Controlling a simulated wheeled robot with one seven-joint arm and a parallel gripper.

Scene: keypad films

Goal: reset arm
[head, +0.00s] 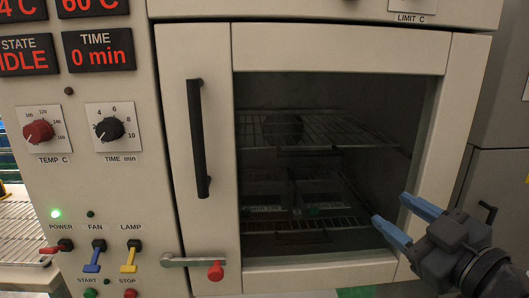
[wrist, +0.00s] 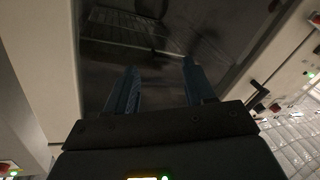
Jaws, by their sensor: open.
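My gripper (head: 398,218) is at the lower right of the head view, in front of the oven door's glass. Its two blue fingers are apart with nothing between them. In the wrist view my gripper (wrist: 160,85) points at the dark glass, fingers spread and empty. The oven door (head: 340,58) is closed, with a black vertical handle (head: 198,138) on its left side. A latch lever (head: 193,261) with a red knob (head: 215,271) lies roughly level at the door's lower left. Whether the fingertips touch the glass cannot be told.
Behind the glass are wire racks (head: 335,128) and a dark round object (head: 283,128). The control panel at left has a red knob (head: 38,132), a black knob (head: 109,129) and coloured switches. A wire shelf (head: 22,232) stands at far left. Grey cabinets (head: 500,185) stand at right.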

